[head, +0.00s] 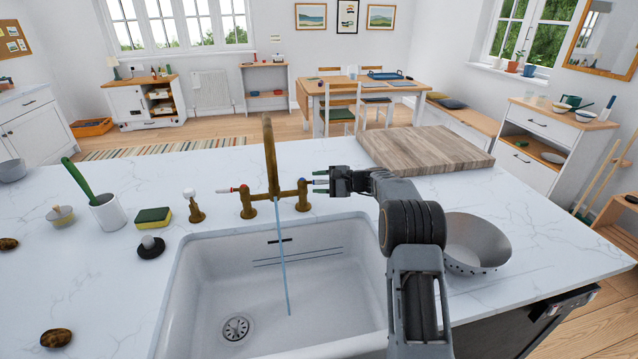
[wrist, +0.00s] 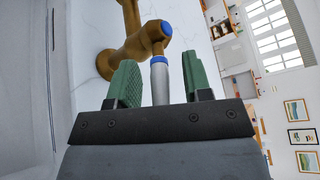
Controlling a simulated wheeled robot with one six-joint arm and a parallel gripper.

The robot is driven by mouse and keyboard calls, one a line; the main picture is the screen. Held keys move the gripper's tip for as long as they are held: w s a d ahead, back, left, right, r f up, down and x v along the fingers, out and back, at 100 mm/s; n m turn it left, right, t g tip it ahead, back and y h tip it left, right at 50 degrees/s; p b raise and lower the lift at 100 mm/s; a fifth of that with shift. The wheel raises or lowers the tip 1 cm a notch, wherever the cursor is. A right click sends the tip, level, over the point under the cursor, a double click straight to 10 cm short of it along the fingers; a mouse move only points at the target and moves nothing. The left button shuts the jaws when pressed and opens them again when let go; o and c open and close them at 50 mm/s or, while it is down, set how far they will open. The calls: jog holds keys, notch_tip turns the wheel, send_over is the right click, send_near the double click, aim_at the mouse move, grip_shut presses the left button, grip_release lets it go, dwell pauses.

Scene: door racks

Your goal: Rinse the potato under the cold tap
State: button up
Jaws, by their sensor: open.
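A brown potato (head: 56,338) lies on the counter at the lower left, and a second potato-like brown lump (head: 8,243) lies at the left edge. The brass tap (head: 270,155) stands behind the white sink (head: 210,260), with a thin stream of water (head: 282,260) falling into the basin. Its left lever (head: 226,190) has a red mark. My gripper (head: 320,181) is at the right-hand lever. In the wrist view this cold lever (wrist: 160,80), grey with a blue ring, lies between my open green fingers (wrist: 160,85), with gaps on both sides.
A grey colander (head: 476,242) stands right of the sink, near my arm. A wooden board (head: 424,150) lies behind it. Left of the tap are a soap pump (head: 194,206), a sponge (head: 153,217), a black stopper (head: 150,247) and a white cup with a green brush (head: 108,212).

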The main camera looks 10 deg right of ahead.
jog(key=b+v, duration=0.1)
jog(key=v, duration=1.2)
jog(key=shift+d+b, duration=0.3)
jog(key=shift+b, duration=0.1)
jog(key=shift+s+a+r, duration=0.1)
jog(key=shift+s+r, duration=0.1)
